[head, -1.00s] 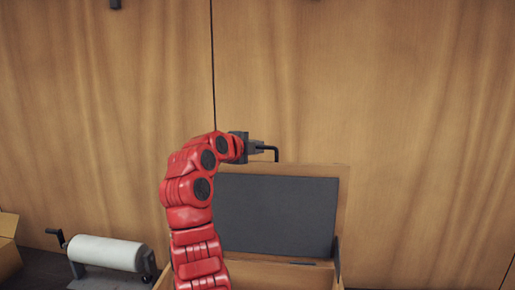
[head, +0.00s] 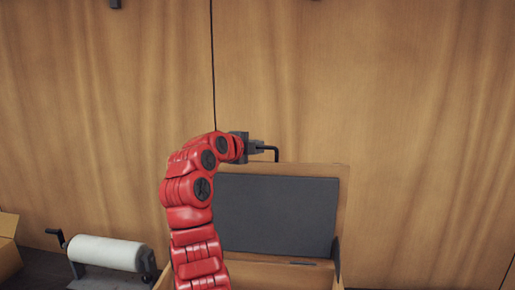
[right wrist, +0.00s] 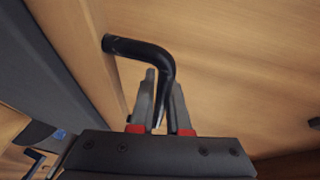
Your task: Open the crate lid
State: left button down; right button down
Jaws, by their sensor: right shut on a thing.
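The wooden crate (head: 245,276) stands at the bottom middle of the head view. Its lid (head: 275,215), wooden with a dark inner panel, stands raised and upright at the back of the crate. A black bent handle (head: 272,150) is on the lid's top edge; it also shows in the right wrist view (right wrist: 145,50). My right gripper (head: 257,147) is shut on the handle. In the right wrist view its fingers (right wrist: 162,105) lie on both sides of the handle bar. My left gripper is in neither view.
A white roll on a stand with a crank (head: 107,252) is left of the crate. A cardboard box (head: 8,250) is at the far left edge. A wooden wall (head: 400,120) rises behind the crate.

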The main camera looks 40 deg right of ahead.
jog(key=s+a+h+b, duration=0.2)
jog(key=s+a+b, duration=0.2)
jog(key=a+b, duration=0.1)
jog(key=shift+s+a+r+m+t+b, duration=0.25)
jog(key=shift+a+m+t+b, duration=0.05)
jog(key=shift+a+m+t, duration=0.1)
jog(key=c, duration=0.9)
grip_release()
jog(key=shift+d, duration=0.15)
jog(key=shift+b+v, duration=2.1)
jog(key=shift+v, duration=6.6)
